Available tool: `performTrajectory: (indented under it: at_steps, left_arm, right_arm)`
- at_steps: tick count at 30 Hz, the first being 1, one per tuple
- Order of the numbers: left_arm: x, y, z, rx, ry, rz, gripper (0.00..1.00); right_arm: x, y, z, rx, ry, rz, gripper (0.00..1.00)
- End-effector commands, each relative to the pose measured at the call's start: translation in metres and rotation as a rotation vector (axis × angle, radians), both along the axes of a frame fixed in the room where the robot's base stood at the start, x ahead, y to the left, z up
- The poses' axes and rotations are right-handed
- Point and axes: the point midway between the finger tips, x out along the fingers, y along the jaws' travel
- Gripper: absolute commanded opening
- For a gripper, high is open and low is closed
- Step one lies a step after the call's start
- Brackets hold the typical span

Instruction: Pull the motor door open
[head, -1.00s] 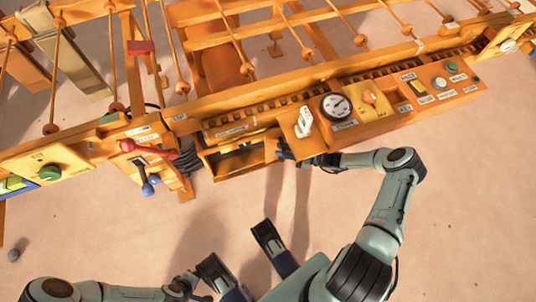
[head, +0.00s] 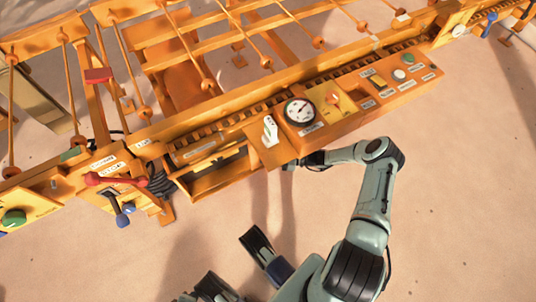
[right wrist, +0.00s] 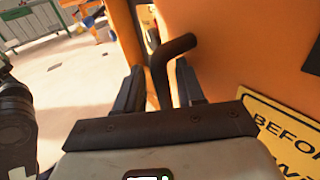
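The motor door shows in the right wrist view as a large orange panel (right wrist: 240,50) with a yellow sign. A black bent handle (right wrist: 163,70) stands out from it. My right gripper (right wrist: 160,82) has its fingers apart on both sides of the handle, with a visible gap at the left finger. In the head view my right gripper (head: 290,162) is at the machine's front, below the gauge; its fingers and the handle are too small to make out there. A dark opening (head: 218,176) shows left of it. My left gripper (head: 212,265) is open and empty at the bottom.
The orange machine (head: 350,45) runs across the top. Its panel carries a gauge (head: 299,111), a white lever (head: 270,130) and several buttons. The floor in front is clear.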

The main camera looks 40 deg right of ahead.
Motion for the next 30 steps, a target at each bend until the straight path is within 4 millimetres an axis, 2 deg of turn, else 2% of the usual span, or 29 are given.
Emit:
performTrajectory:
  at_steps: [11, 14, 24, 30]
  left_arm:
    - [0.001, 0.0, 0.002, 0.0, -0.005, 0.0, 0.43]
    - [0.005, -0.001, 0.005, 0.001, -0.017, -0.001, 0.43]
    - [0.018, -0.003, 0.017, 0.003, -0.062, -0.004, 0.43]
    - [0.02, -0.003, 0.018, 0.004, -0.068, -0.004, 0.43]
  right_arm:
    - [-0.004, -0.005, 0.001, -0.001, -0.002, -0.002, 0.38]
    - [-0.015, -0.015, 0.002, -0.002, -0.003, -0.004, 0.38]
    - [-0.073, -0.063, 0.001, -0.003, -0.001, -0.004, 0.38]
    - [-0.095, -0.081, 0.001, -0.001, -0.001, -0.002, 0.38]
